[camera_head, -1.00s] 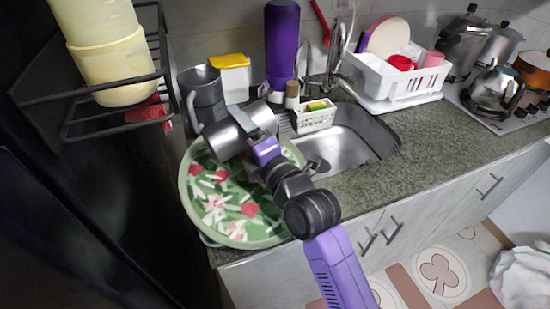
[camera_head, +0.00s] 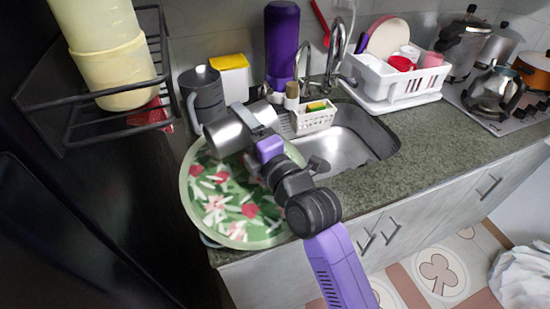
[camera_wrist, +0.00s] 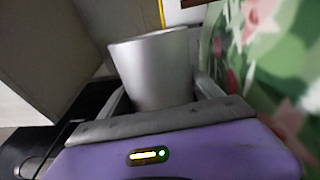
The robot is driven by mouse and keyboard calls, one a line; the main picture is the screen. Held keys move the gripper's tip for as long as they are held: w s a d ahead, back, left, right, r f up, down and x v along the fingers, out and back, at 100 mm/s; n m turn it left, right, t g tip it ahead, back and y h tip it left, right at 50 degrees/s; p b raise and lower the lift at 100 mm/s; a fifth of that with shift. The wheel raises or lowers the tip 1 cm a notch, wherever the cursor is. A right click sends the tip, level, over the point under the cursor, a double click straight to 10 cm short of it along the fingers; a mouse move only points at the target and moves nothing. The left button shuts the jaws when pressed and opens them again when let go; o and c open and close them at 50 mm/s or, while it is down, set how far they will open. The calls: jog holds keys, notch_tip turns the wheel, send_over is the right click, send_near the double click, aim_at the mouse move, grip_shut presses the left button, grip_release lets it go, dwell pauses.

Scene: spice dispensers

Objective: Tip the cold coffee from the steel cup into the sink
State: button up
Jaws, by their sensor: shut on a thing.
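The steel cup (camera_head: 228,133) is a plain grey metal cylinder, held over the green floral tray at the left of the counter. My gripper (camera_head: 262,118) is shut on it, and the cup lies tilted on its side in the head view. In the wrist view the cup (camera_wrist: 155,70) sits between the two fingers. Its inside and any coffee are hidden. The steel sink (camera_head: 350,140) is to the right of my gripper, its basin partly hidden by my arm.
The round floral tray (camera_head: 190,185) leans at the counter's left. A grey jug (camera_head: 205,95), a yellow-lidded container (camera_head: 235,82), a purple bottle (camera_head: 282,45) and a small white basket (camera_head: 315,118) stand behind. The faucet (camera_head: 335,60) rises behind the sink. A white dish rack (camera_head: 395,85) is to the right.

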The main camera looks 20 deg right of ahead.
jog(key=shift+r, duration=0.15)
jog(key=shift+w+d+f+m, duration=0.1)
jog(key=shift+d+f+m, duration=0.15)
jog(key=shift+m, duration=0.55)
